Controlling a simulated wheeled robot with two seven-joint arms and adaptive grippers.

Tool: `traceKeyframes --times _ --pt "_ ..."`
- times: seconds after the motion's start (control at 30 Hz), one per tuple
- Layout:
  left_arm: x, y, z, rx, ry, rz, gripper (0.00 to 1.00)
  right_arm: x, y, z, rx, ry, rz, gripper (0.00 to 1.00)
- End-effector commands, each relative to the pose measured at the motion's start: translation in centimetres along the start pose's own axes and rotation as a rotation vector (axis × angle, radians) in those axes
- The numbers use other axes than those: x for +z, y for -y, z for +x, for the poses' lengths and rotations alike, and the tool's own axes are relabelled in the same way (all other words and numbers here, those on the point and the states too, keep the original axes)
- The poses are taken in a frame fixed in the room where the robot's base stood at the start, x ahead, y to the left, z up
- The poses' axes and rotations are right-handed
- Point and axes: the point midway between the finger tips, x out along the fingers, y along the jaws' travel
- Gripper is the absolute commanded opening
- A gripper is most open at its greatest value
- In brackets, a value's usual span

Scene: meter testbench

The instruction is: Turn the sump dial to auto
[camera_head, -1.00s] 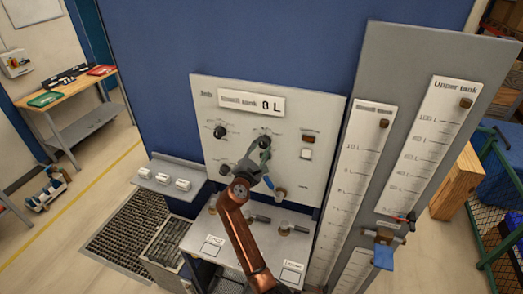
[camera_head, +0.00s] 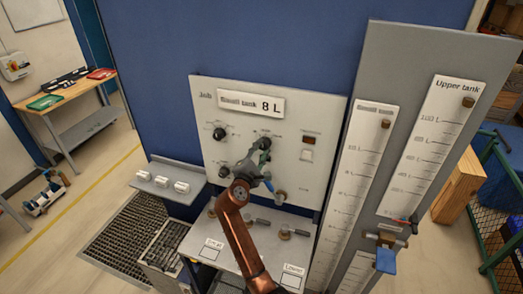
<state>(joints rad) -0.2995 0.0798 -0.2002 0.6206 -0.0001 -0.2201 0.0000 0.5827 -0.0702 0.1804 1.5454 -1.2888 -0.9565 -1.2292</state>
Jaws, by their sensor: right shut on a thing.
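A light panel (camera_head: 325,115) on the blue wall carries black dials. One dial (camera_head: 219,133) is at the upper left and another (camera_head: 224,172) at the lower left. A third, the upper right dial (camera_head: 265,142), shows just above my right gripper (camera_head: 259,153), which is shut on it and partly covers it. The small dial labels are too blurred to read, so I cannot tell which is the sump dial or where its pointer stands. My left gripper is not in view.
A sign on the panel (camera_head: 250,103) reads "Small tank 8 L". Below is a grey bench (camera_head: 222,236) with valves. Tall tank scales (camera_head: 435,130) stand to the right. A shelf with white blocks (camera_head: 163,182) is at the left.

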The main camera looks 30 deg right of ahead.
Motion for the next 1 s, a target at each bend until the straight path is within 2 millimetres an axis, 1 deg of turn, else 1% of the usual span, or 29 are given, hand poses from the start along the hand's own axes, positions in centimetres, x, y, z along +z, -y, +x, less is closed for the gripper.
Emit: traceKeyframes --times 0.03,0.07,0.3,0.57,0.67,0.77,1.0 --pt "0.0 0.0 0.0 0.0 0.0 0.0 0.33 -0.2 0.2 0.0 -0.005 -0.003 -0.001 0.05" --pt "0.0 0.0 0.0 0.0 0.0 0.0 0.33 -0.2 0.2 0.0 -0.005 -0.003 -0.001 0.3" --pt "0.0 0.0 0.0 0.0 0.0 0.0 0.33 -0.1 0.1 0.0 -0.003 -0.002 -0.001 0.47" --pt "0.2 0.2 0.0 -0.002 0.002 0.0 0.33 -0.1 0.1 -0.1 -0.001 -0.001 -0.001 0.47" --pt "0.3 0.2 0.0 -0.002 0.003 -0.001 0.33 -0.1 0.0 -0.6 0.0 -0.002 0.0 0.47" --pt "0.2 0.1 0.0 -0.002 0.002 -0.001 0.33 -0.2 0.1 -1.9 -0.001 -0.003 0.0 0.47" --pt "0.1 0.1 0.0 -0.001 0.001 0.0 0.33 -0.2 0.1 -5.8 -0.003 -0.004 0.0 0.47"
